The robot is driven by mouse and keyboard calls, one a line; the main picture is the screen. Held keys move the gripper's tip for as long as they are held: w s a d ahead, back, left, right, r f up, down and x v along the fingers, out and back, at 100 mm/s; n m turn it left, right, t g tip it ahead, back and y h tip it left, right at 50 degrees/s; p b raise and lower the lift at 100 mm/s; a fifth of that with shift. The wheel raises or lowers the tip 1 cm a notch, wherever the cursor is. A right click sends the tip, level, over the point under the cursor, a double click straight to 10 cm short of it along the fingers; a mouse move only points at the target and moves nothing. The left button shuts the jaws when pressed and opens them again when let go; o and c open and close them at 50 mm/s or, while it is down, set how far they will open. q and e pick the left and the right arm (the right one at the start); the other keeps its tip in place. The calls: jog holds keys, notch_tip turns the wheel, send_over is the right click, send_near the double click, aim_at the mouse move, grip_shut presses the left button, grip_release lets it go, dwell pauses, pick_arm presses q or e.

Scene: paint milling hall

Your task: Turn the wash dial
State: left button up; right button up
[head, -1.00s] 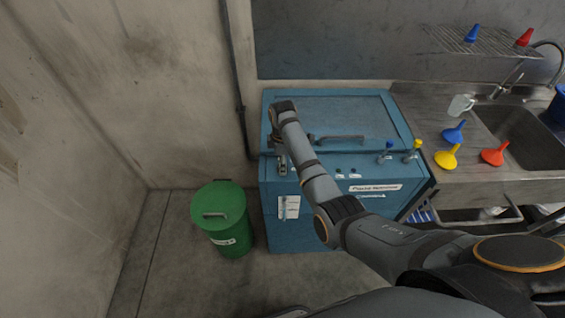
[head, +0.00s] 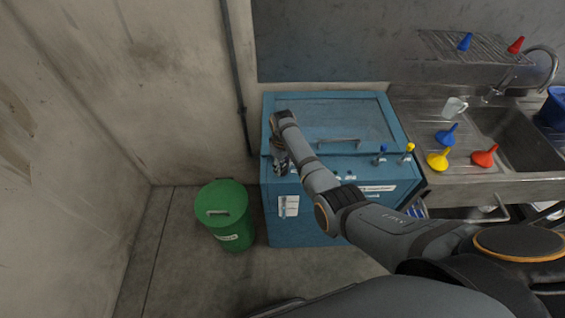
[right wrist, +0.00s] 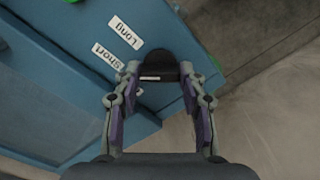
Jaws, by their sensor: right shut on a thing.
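The blue parts washer (head: 320,226) stands against the back wall with its lid down. My right gripper (head: 281,163) is at the front left top corner of the washer. In the right wrist view the dial (right wrist: 159,68) is a dark rounded knob with a pale mark. My right gripper (right wrist: 159,84) is shut on it, one finger on each side. Labels reading Long (right wrist: 125,32) and Short (right wrist: 107,55) are on the blue face beside the dial. In the head view the dial is hidden by the gripper. My left gripper is not in view.
A green lidded bin (head: 226,222) stands on the floor left of the washer. Blue (head: 381,152) and yellow (head: 407,150) valve handles stand at the washer's right. A steel sink (head: 515,137) with several funnels and a jug (head: 455,107) is further right.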

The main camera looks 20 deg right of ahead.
aim_at(282, 167)
jog(key=m+p, duration=0.1)
jog(key=m, duration=0.3)
jog(key=shift+r+m, duration=0.1)
jog(key=shift+m, duration=0.2)
jog(key=m, duration=0.4)
jog(key=shift+p, duration=0.35)
jog(key=shift+m, duration=0.3)
jog(key=o, duration=1.1)
jog(key=shift+o, duration=0.2)
notch_tip(282, 167, up, 12)
